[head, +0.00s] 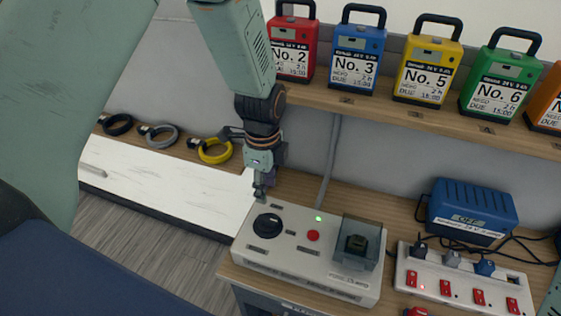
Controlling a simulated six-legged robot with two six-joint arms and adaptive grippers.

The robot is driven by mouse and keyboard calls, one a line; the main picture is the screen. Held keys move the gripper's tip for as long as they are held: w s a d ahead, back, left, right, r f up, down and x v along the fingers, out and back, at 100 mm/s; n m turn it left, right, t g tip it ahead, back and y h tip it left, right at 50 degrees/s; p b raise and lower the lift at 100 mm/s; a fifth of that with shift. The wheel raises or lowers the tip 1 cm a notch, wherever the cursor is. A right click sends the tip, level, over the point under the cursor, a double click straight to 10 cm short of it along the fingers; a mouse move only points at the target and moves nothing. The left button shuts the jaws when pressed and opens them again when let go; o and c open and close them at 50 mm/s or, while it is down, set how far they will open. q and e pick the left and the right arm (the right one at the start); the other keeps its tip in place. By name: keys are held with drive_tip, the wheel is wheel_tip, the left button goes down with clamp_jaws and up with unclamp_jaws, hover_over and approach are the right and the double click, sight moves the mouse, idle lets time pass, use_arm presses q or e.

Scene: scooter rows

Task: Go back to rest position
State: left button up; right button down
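My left gripper (262,190) hangs down at the centre, just above the back left part of a white control box. Its fingers look narrow and are seen small and edge-on, so I cannot tell if they are open. I see nothing clearly held in it. The control box (290,269) has a black dial (267,225), a red button (313,236), a lit green light (319,218) and a clear-lidded cover (357,242) at its right. I cannot tell whether the fingertips touch the box. My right gripper is not in view.
Batteries in red (291,50), blue (357,57), yellow (428,70), green (503,80) and orange stand on a shelf (400,113). A blue charger (472,207) and a power strip (463,283) with red switches sit at right. Cable coils (215,151) lie at left.

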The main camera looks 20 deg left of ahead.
use_arm(q)
drive_tip(key=s+f+n, duration=0.8)
drive_tip(key=s+f, duration=0.3)
drive_tip(key=s, duration=0.2)
drive_tip(key=s+f+n, duration=0.3)
drive_tip(key=s+n, duration=0.7)
drive_tip(key=s, duration=0.6)
wheel_tip(320, 180, down, 21)
drive_tip(key=w+b, duration=0.1)
drive_tip(key=b, duration=2)
drive_tip(key=shift+a, duration=0.45)
drive_tip(key=shift+w, duration=0.15)
